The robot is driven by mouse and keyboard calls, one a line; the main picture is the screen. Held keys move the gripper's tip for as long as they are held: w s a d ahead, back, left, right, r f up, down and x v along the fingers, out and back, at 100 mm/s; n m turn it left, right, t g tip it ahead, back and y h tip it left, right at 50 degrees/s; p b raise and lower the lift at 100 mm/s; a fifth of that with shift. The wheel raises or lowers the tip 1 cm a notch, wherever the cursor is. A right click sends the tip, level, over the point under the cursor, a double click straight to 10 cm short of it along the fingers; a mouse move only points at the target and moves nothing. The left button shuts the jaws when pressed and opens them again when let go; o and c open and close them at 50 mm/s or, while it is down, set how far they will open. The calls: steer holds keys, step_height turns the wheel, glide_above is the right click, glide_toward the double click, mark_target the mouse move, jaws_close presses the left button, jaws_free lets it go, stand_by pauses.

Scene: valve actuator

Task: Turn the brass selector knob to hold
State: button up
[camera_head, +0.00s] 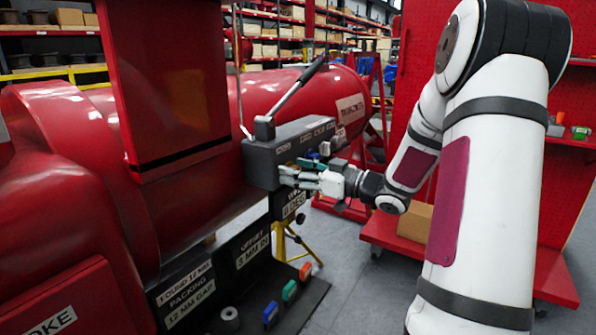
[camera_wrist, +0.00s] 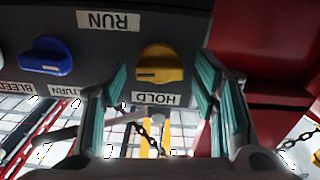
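The brass selector knob (camera_wrist: 160,63) is yellow and sits on the dark face of the grey valve box (camera_head: 262,167). Its grip bar lies roughly level in the wrist view. In the head view my gripper (camera_head: 291,174) is at the box's front face and largely hides the knob.
A blue knob (camera_wrist: 45,56) is left of the brass one in the wrist view, near BLEED and RETURN labels. A lever (camera_head: 292,92) rises from the box top. A large red tank (camera_head: 275,88) is behind. A red panel (camera_wrist: 265,50) is at the right.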

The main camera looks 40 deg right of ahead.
steer(key=c, duration=1)
steer(key=shift+c, duration=0.2)
steer(key=shift+n, duration=0.3)
steer(key=n+b, duration=0.9)
steer(key=n, duration=0.1)
steer(key=n+b, duration=0.5)
steer(key=shift+s+a+f+n+b, duration=0.1)
steer(key=shift+a+f+n+b, duration=0.1)
steer(key=shift+f+n+b, duration=0.15)
steer(key=shift+r, duration=0.1)
